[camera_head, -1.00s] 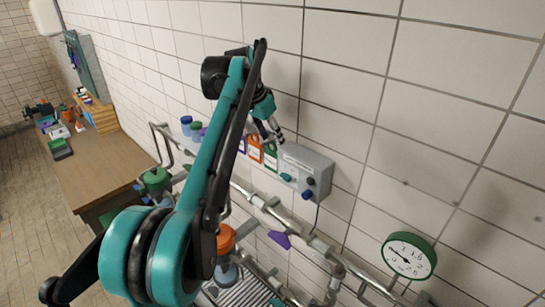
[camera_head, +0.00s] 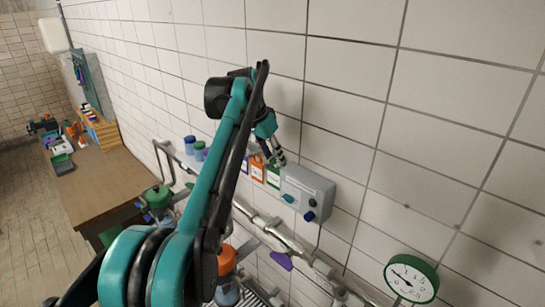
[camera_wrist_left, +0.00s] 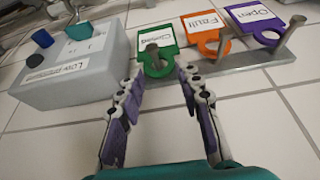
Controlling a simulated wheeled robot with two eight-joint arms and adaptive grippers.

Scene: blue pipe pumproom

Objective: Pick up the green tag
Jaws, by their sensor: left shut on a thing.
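The green tag (camera_head: 273,178) hangs on a peg of a metal rail on the tiled wall. It also shows in the left wrist view (camera_wrist_left: 157,38), with a white label and a ring at its near end around the peg. My right gripper is not in view.
A grey control box (camera_head: 307,194) with knobs is right beside the green tag. Pipes run along the wall below, with a green-rimmed gauge (camera_head: 411,279) at lower right. A wooden bench (camera_head: 110,185) with several items stands at left.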

